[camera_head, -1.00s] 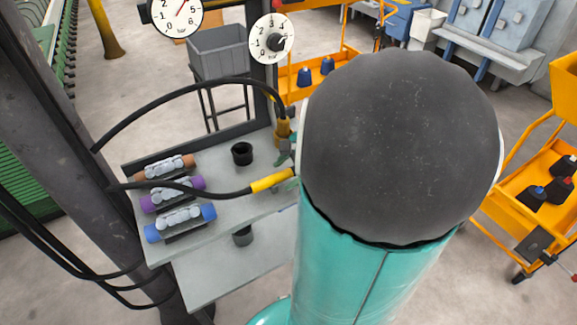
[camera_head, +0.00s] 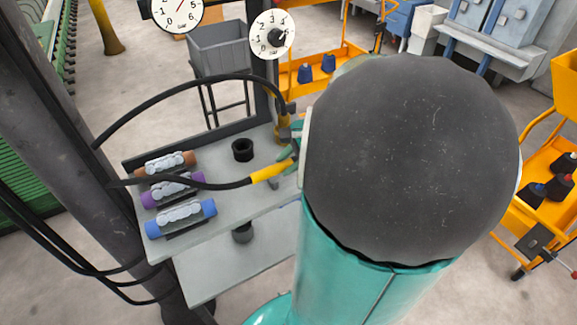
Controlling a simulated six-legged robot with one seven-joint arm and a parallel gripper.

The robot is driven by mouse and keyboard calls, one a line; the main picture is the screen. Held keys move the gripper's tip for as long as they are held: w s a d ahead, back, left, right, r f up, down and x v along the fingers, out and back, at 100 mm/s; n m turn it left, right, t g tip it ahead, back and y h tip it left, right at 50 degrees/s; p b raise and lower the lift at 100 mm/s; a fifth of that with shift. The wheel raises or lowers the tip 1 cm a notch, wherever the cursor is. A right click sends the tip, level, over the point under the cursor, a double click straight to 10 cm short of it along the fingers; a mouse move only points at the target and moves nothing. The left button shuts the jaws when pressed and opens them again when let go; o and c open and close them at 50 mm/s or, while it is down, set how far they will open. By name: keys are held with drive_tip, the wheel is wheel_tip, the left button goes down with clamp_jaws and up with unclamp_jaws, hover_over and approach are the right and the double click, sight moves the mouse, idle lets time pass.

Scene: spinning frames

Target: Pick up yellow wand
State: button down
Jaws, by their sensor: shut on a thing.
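The yellow wand (camera_head: 270,172) is on the end of a black hose, over the right part of the grey shelf. It lies tilted, with its right end rising towards my arm. My gripper (camera_head: 296,150) shows only as small teal and grey parts at the left edge of my arm's large dark round joint. It is shut on the yellow wand. The fingertips and the wand's far end are mostly hidden. A second, darker yellow-brown wand (camera_head: 282,130) stands upright close behind, on another black hose.
Brown, purple and blue bobbins (camera_head: 180,219) lie on the shelf's left (camera_head: 230,195). A black cup (camera_head: 243,149) stands behind the wand. Gauges (camera_head: 272,34) are above. A dark post (camera_head: 75,150) is left, and orange carts (camera_head: 545,205) are right.

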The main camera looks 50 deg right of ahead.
drive_tip(key=s+a+v, duration=0.1)
drive_tip(key=s+v, duration=0.1)
drive_tip(key=v, duration=1.1)
drive_tip(key=s+a+f+v, duration=0.1)
drive_tip(key=s+a+v, duration=0.1)
drive_tip(key=v, duration=1.2)
drive_tip(key=shift+a+f, duration=0.2)
drive_tip(key=shift+a, duration=0.05)
drive_tip(key=shift+s, duration=0.2)
